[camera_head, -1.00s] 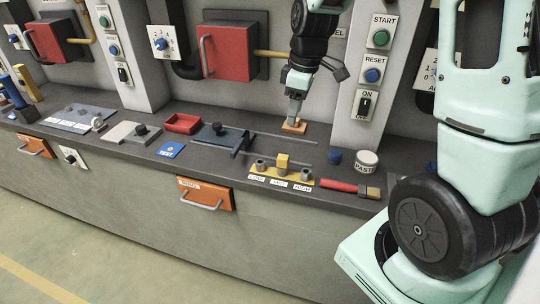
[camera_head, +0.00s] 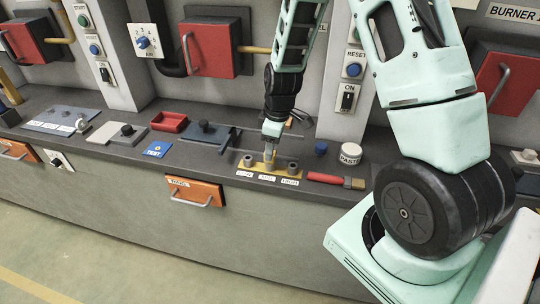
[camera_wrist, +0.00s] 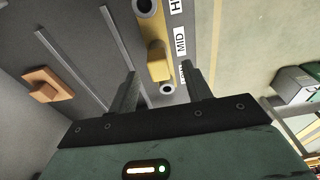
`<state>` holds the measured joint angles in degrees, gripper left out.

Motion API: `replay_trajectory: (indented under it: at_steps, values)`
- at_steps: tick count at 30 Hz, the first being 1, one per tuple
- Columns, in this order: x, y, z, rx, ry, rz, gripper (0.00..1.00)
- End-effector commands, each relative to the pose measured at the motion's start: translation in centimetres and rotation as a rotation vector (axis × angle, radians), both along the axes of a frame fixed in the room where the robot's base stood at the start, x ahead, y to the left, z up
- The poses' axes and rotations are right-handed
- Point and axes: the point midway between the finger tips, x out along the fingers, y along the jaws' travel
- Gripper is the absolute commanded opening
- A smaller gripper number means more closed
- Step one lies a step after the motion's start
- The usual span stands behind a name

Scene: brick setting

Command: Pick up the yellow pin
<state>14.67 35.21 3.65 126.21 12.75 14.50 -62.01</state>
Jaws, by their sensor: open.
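The yellow pin (camera_wrist: 157,58) stands at the middle place of a yellow rack (camera_wrist: 163,20) on the dark counter. In the head view only a bit of yellow shows at the rack (camera_head: 262,168), below my gripper (camera_head: 269,145), which partly hides the pin. In the wrist view my gripper (camera_wrist: 159,72) is open and empty, its fingers spread to either side of the pin's near end. Whether the fingertips are level with the pin or still above it, I cannot tell. Grey round sockets (camera_wrist: 145,6) (camera_wrist: 167,88) sit on both sides of the pin.
To the left are a dark plate with a knob (camera_head: 205,128) and a red tray (camera_head: 169,122). An orange-brown block (camera_wrist: 48,84) lies on the counter.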

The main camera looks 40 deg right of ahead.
Motion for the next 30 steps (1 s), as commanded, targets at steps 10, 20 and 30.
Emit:
replay_trajectory:
  at_steps: [10,20,30]
  values:
    - [0.6,0.2,-3.1,0.0,0.001,-0.002,0.49]
    - [0.6,0.2,-3.2,0.0,0.0,-0.001,0.21]
    - [0.6,0.2,-3.2,-0.001,-0.001,-0.001,0.0]
